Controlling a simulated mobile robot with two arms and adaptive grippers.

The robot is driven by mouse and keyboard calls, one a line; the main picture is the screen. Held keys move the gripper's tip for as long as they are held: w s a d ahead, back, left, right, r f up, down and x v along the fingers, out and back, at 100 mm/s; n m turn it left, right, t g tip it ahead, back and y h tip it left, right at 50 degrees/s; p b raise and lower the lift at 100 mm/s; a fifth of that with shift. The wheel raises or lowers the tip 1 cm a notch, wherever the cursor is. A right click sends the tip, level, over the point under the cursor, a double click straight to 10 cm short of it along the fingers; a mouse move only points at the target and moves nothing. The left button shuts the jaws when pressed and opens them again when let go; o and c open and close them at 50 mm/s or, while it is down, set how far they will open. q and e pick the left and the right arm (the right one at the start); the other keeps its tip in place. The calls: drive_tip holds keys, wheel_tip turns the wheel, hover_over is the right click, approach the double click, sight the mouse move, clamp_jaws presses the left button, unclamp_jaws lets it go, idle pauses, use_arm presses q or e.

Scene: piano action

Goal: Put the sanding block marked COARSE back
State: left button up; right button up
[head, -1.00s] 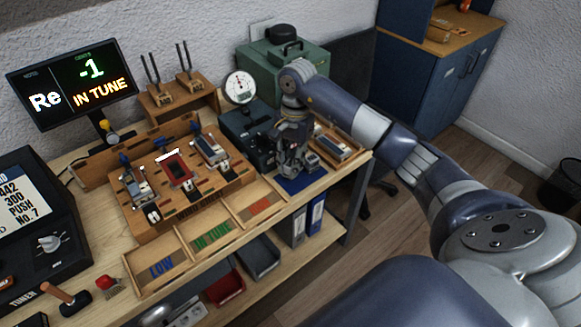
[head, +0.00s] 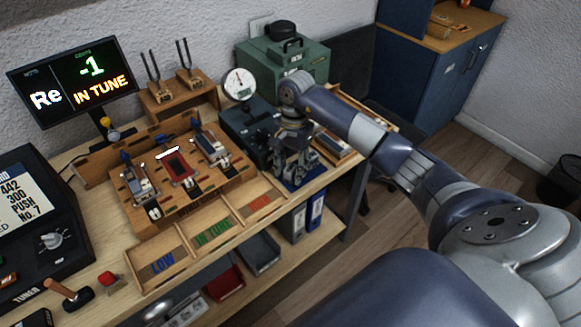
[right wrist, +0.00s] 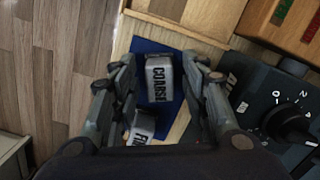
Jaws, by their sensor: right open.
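The sanding block marked COARSE (right wrist: 161,78) is a pale grey block with dark lettering, lying on a blue mat (right wrist: 149,48). A second block marked FINE (right wrist: 142,126) lies beside it on the same mat, nearer the bottom of the right wrist view. My right gripper (right wrist: 160,82) is open, with one finger on each side of the COARSE block. Gaps show between the fingers and the block. In the head view my right gripper (head: 295,170) is low over the bench's right end and hides most of the mat and blocks. My left gripper is not in view.
A dark tester with a dial knob (right wrist: 291,122) stands close to the right finger. A wooden tray (head: 222,236) with LOW and IN TUNE sections runs along the bench front. A slotted wooden stand (head: 210,187) holds several small devices. A green case (head: 290,60) stands behind.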

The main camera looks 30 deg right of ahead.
sight(293, 164)
drive_tip(key=shift+r, duration=0.15)
drive_tip(key=shift+d+r, duration=0.1)
drive_tip(key=shift+r, duration=0.15)
wheel_tip(293, 164, up, 11)
drive_tip(key=d+b, duration=0.1)
drive_tip(key=b, duration=0.1)
drive_tip(key=shift+w+r+b, duration=0.2)
drive_tip(key=shift+w+b, duration=0.1)
drive_tip(key=shift+s+f, duration=0.1)
